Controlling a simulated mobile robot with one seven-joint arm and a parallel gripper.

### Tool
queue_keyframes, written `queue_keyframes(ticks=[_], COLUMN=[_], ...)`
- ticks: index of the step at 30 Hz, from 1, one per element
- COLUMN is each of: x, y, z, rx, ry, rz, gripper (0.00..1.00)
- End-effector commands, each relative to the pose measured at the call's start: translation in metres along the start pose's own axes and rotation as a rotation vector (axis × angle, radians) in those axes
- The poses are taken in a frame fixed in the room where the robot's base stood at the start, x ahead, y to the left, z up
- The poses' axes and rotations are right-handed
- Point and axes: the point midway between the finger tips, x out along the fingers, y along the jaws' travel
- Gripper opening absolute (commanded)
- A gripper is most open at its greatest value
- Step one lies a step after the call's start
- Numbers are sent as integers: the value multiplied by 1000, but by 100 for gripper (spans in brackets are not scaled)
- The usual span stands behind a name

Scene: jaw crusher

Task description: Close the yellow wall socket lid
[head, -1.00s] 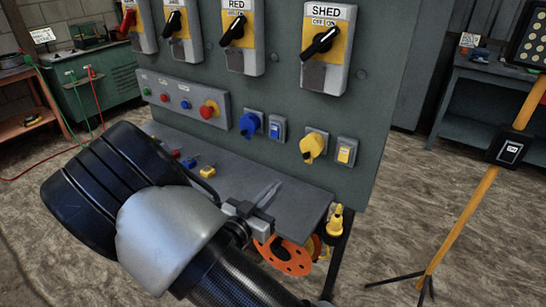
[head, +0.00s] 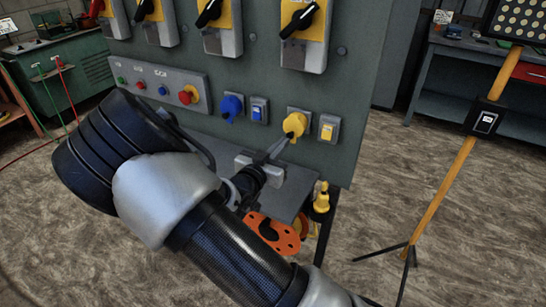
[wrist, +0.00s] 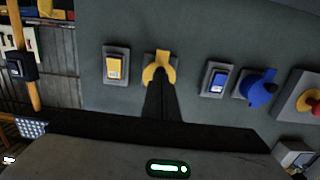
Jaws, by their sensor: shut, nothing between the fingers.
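The yellow wall socket (head: 295,124) sits on the grey panel, between the blue socket and a yellow switch. In the wrist view the yellow socket lid (wrist: 159,68) is straight ahead of the fingertips, which overlap its lower part. My gripper (head: 287,136) is shut and empty, its fingers pointing up at the socket's lower left side. The shut fingers also show in the wrist view (wrist: 160,80). I cannot tell whether they touch the lid. The lid's exact angle is hard to make out, and the fingers hide part of it.
A yellow switch (head: 327,129) is right of the socket. A blue socket (head: 231,106) and blue switch (head: 259,110) are to its left. Rotary switches (head: 299,20) are above. A grey shelf (head: 285,200) juts out below. A yellow tripod (head: 455,185) stands at right.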

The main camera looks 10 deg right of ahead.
Motion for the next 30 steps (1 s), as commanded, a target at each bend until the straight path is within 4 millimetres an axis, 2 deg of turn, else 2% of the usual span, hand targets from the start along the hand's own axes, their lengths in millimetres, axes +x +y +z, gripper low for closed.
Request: queue_keyframes(ticks=[6, 18, 24, 30], x=[17, 19, 29, 33], y=[0, 0, 0, 0], z=[0, 2, 10, 4], rx=[-1, -1, -1, -1], ry=[0, 4, 66, 91], rz=[0, 0, 1, -1], gripper=[0, 0, 0, 0])
